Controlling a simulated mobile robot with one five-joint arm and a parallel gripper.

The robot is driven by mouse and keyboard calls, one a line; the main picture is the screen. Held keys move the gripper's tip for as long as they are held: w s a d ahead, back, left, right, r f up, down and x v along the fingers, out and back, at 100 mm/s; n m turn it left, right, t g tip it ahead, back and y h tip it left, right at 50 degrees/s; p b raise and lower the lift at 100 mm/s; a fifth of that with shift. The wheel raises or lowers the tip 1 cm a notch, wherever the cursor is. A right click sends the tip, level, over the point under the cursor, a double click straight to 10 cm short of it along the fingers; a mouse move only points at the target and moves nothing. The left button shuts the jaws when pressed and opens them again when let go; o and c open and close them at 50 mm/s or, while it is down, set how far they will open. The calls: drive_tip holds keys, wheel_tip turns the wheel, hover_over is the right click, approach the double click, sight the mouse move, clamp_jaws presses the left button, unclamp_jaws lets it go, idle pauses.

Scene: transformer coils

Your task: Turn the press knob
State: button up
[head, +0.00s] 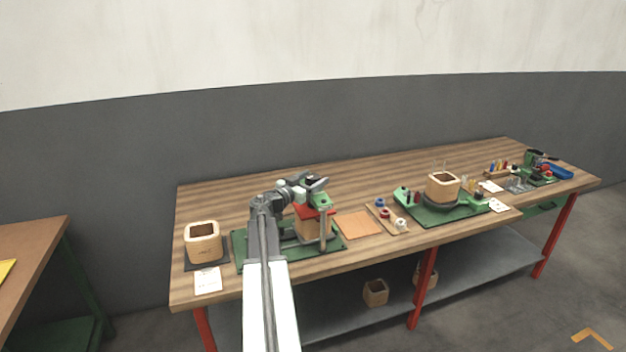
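The press stands on a green mat (335,243) at the left-centre of the workbench. It has a green top (321,199), a red plate (326,212) and a post at its right side. A tan wooden block (306,229) is under the red plate. My gripper (318,185) is at the top of the press, just above the green part. The press knob cannot be made out; my gripper and arm cover that spot. The gripper is too small to tell whether it is open or shut, or whether it touches the press.
A wooden coil form (203,240) and a white card (208,280) are left of the press. An orange sheet (358,225) and a board with spools (387,217) are to its right. Another coil form (442,187) is on a green mat farther right. The bench's back strip is clear.

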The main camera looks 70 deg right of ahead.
sight(308, 182)
drive_tip(key=shift+a, duration=0.15)
drive_tip(key=v, duration=0.7)
drive_tip(key=shift+a, duration=0.3)
drive_tip(key=shift+w, duration=0.1)
